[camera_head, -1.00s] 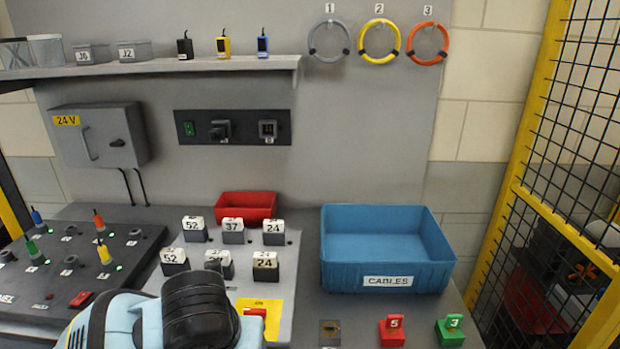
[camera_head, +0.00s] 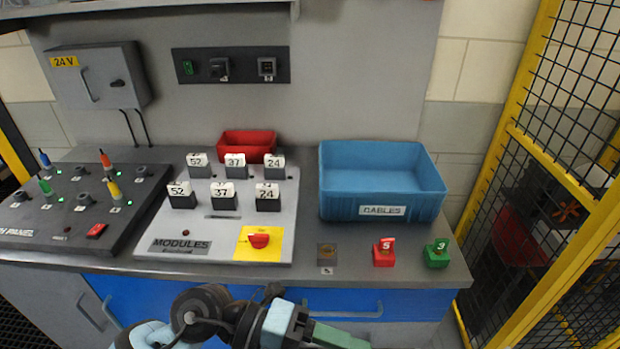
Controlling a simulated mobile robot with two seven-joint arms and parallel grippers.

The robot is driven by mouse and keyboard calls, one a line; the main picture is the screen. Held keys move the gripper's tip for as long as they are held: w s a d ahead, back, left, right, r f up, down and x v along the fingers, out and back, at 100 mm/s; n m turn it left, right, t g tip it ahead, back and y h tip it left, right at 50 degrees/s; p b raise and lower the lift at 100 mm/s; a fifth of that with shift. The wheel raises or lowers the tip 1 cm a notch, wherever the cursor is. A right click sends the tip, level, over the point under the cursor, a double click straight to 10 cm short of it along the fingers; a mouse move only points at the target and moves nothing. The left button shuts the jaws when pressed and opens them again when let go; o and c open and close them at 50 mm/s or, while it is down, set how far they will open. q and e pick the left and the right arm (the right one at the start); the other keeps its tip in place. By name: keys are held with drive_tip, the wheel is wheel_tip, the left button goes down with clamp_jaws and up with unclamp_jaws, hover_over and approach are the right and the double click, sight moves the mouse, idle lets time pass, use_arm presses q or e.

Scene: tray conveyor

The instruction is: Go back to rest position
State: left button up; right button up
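My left arm comes in at the bottom, below the bench's front edge. Its gripper (camera_head: 325,334) points to the right in front of the blue drawer and is cut by the bottom edge, so its opening cannot be made out. No object shows in it. My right gripper is out of view. The red rotary switch (camera_head: 258,241) sits on a yellow plate on the grey modules board (camera_head: 215,223), apart from my gripper.
The bench holds labelled modules, a blue cables bin (camera_head: 382,211), a red bin (camera_head: 247,143), a red block (camera_head: 384,252) and a green block (camera_head: 436,253). A panel with coloured plugs (camera_head: 70,215) is at left. A yellow-framed mesh fence (camera_head: 540,150) stands at right.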

use_arm(q)
drive_tip(key=w+a+r+n+t+h, duration=0.2)
drive_tip(key=w+a+n+t+h, duration=0.3)
drive_tip(key=n+t, duration=0.55)
drive_tip(key=w+a+f+n+t+y, duration=0.6)
drive_tip(key=a+f+n+t+y, duration=0.35)
drive_tip(key=n, duration=0.65)
drive_tip(key=s+a+f+n+g+y, duration=0.2)
drive_tip(key=s+f, duration=0.3)
drive_tip(key=f, duration=0.3)
drive_tip(key=s+a+f+n+g+y, duration=0.2)
drive_tip(key=s+a+f+n+y, duration=0.2)
drive_tip(key=f, duration=0.4)
drive_tip(key=s+a+f+n+g+y, duration=0.2)
drive_tip(key=s+a+f+n+y, duration=0.1)
drive_tip(key=f, duration=0.5)
drive_tip(key=s+a, duration=0.1)
drive_tip(key=s, duration=0.1)
drive_tip(key=shift+s+f, duration=0.25)
drive_tip(key=shift+s, duration=0.1)
